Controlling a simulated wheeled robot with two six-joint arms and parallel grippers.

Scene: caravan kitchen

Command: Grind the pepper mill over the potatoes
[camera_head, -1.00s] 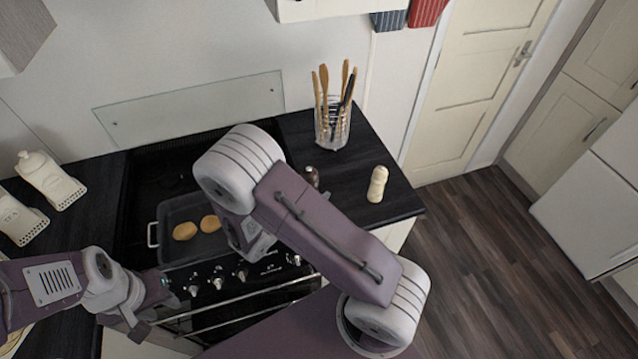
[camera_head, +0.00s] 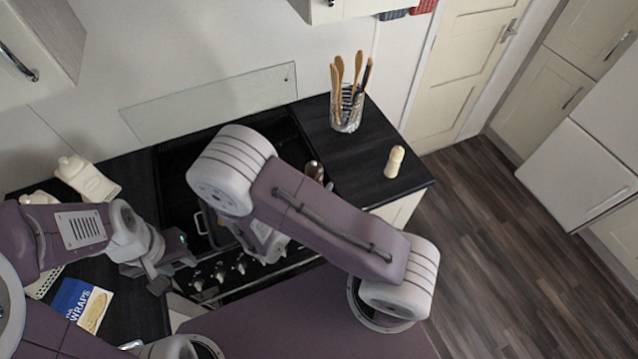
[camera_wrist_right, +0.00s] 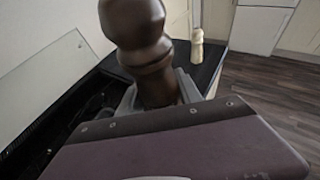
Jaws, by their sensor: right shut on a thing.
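The dark brown pepper mill (camera_wrist_right: 140,40) stands large in the right wrist view, between the grey fingers of my right gripper (camera_wrist_right: 157,92), which is shut on it. In the head view the mill's top (camera_head: 314,170) shows just past my right arm, which hides the gripper. The pan (camera_head: 203,228) on the hob shows only its left edge and handle; my right arm covers the rest. The potatoes are hidden now. My left gripper (camera_head: 168,273) is in front of the hob's left side, its fingers apart and nothing between them.
A pale mill (camera_head: 394,162) stands on the right worktop, also seen in the right wrist view (camera_wrist_right: 197,46). A utensil jar (camera_head: 347,108) stands behind it. Oven knobs (camera_head: 219,276) line the front.

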